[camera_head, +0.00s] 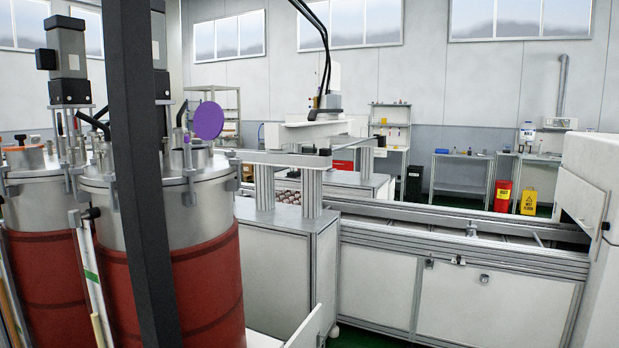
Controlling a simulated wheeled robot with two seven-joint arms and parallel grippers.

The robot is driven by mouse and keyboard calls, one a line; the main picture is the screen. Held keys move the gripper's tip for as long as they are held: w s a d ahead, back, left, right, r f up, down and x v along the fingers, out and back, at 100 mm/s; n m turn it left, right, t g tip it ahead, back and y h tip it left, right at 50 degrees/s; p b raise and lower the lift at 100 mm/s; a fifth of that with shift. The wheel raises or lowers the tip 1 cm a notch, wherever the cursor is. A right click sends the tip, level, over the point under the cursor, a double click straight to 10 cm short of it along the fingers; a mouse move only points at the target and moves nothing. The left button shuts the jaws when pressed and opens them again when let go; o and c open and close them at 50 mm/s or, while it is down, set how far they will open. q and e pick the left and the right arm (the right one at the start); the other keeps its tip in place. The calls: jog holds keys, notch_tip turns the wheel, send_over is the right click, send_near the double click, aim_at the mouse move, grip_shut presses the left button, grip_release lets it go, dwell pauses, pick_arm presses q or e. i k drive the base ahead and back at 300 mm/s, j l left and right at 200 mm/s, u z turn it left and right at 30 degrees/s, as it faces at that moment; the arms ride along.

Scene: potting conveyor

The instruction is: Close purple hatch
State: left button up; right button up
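The purple hatch (208,120) is a round disc on top of the nearer steel tank (190,190), at centre left. It stands raised, nearly upright, above the tank's lid. A small purple part (186,138) shows just left of and below it. The opening it belongs to is hidden by the tank's rim and fittings. Neither of my grippers is in view.
A dark vertical post (140,180) stands in front of the tanks. A second tank (35,220) with an orange ring (22,148) stands at left. A conveyor bench (450,240) runs across the middle and right. A white cabinet (590,190) stands at far right.

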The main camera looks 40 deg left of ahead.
aim_at(208, 119)
jog(key=i+u, duration=0.4)
jog(key=i, duration=0.3)
jog(key=i+l+u, duration=0.2)
jog(key=i+u, duration=0.15)
jog(key=i, duration=0.3)
jog(key=i+u, duration=0.2)
jog(key=u, duration=0.2)
jog(key=i+l+u, duration=0.15)
jog(key=u, duration=0.2)
jog(key=i+l+u, duration=0.2)
jog(key=u, duration=0.2)
jog(key=i+l+u, duration=0.2)
jog(key=u, duration=0.2)
jog(key=i+l+u, duration=0.15)
jog(key=u, duration=0.25)
jog(key=i+l+u, duration=0.2)
jog(key=u, duration=0.2)
jog(key=i+l+u, duration=0.15)
jog(key=l+u, duration=0.5)
jog(key=u, duration=0.15)
jog(key=k, duration=0.3)
jog(key=i, duration=0.35)
